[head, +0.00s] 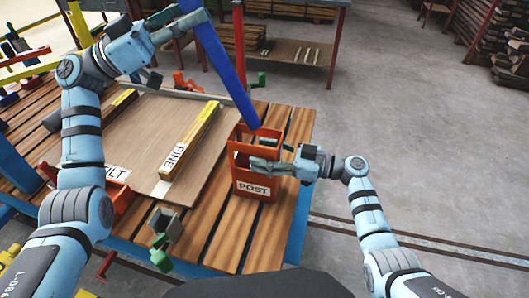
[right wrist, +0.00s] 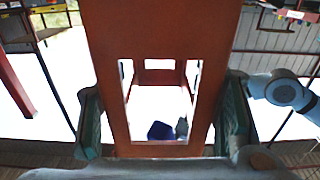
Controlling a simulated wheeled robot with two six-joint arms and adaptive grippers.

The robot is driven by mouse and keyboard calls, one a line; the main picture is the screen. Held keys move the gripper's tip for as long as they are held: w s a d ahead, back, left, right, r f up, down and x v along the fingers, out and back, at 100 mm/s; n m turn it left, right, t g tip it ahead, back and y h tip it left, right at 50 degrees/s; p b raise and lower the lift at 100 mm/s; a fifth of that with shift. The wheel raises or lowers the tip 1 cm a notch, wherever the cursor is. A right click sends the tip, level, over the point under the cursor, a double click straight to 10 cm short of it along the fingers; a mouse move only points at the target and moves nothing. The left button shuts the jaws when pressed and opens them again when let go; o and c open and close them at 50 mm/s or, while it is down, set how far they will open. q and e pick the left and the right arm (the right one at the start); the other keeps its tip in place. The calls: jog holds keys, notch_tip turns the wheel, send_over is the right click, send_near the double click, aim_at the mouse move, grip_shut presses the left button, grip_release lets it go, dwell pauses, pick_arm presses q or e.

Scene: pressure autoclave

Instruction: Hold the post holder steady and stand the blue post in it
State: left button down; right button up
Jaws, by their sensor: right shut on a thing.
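The orange-red post holder (head: 246,187), labelled POST, stands on the slatted bench. My right gripper (head: 264,166) is shut on it from the right. In the right wrist view the holder (right wrist: 165,30) fills the space between the fingers (right wrist: 165,120), and a dark blue patch (right wrist: 160,130) shows through its window. The long blue post (head: 225,67) is tilted, its upper end leaning left. My left gripper (head: 192,20) is shut on it high up. The post's lower end is just above the holder's top opening; I cannot tell whether they touch.
A wooden board (head: 140,130) carries a yellow bar labelled PINE (head: 190,140), left of the holder. A green and grey clamp (head: 163,235) sits at the bench's front edge. Several clamps stand along the back edge. Bare slats (head: 240,235) lie in front of the holder.

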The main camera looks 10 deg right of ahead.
pick_arm(q)
notch_tip(320, 180, down, 7)
dwell(0.8)
jog(key=c, duration=1.2)
grip_release()
jog(key=shift+c, duration=0.2)
jog(key=v, duration=1.2)
